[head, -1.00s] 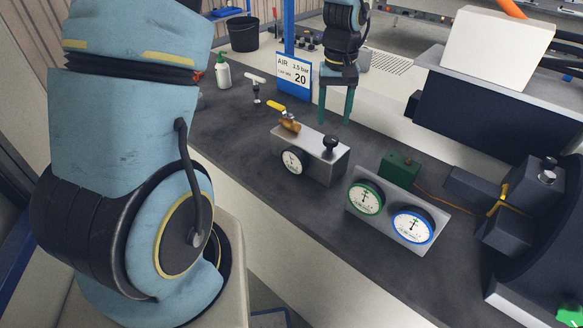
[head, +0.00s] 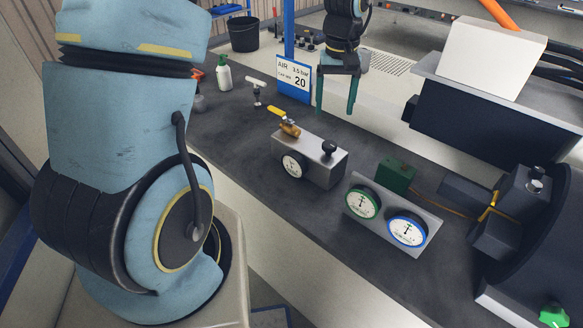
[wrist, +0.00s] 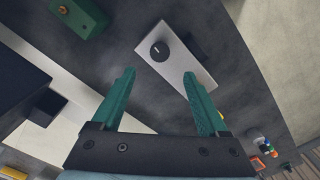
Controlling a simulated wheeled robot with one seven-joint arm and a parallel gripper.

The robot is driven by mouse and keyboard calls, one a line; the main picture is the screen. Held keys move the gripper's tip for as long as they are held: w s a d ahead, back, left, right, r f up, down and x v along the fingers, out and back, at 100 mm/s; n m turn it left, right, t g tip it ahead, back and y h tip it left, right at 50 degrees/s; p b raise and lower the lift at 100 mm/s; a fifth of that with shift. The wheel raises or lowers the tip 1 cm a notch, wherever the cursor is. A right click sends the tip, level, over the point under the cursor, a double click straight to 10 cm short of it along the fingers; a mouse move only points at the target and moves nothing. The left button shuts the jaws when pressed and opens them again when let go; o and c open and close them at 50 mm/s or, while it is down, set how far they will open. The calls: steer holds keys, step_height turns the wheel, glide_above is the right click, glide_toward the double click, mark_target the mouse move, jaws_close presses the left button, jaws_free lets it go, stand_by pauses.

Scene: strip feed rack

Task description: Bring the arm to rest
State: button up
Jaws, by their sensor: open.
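My gripper (head: 336,92) hangs at the top middle of the head view, with its two green fingers pointing down and spread apart. In the wrist view my gripper (wrist: 160,102) is open, with nothing between its fingers. The silver regulator block (head: 309,158) stands on the dark bench, nearer the head camera than the gripper. It has a black knob, a round gauge and a brass valve with a yellow lever (head: 277,111). The block also shows beyond the fingertips in the wrist view (wrist: 179,62). The fingers touch nothing that I can see.
A plate with a green-rimmed gauge (head: 363,203) and a blue-rimmed gauge (head: 407,231) stands at the right, by a green box (head: 396,176). An AIR sign (head: 294,78) and a spray bottle (head: 224,74) stand behind. Dark machinery (head: 490,135) fills the right side.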

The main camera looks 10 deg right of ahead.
steer(key=shift+r, duration=0.6)
steer(key=s+a+b, duration=0.2)
steer(key=a, duration=1.1)
steer(key=s+a+n+t+b, duration=0.1)
steer(key=s+a+b, duration=0.1)
steer(key=a, duration=1.2)
steer(key=shift+s+a+f+t, duration=0.25)
steer(key=shift+s+f+t, duration=0.05)
steer(key=shift+s, duration=0.55)
steer(key=shift+o, duration=0.4)
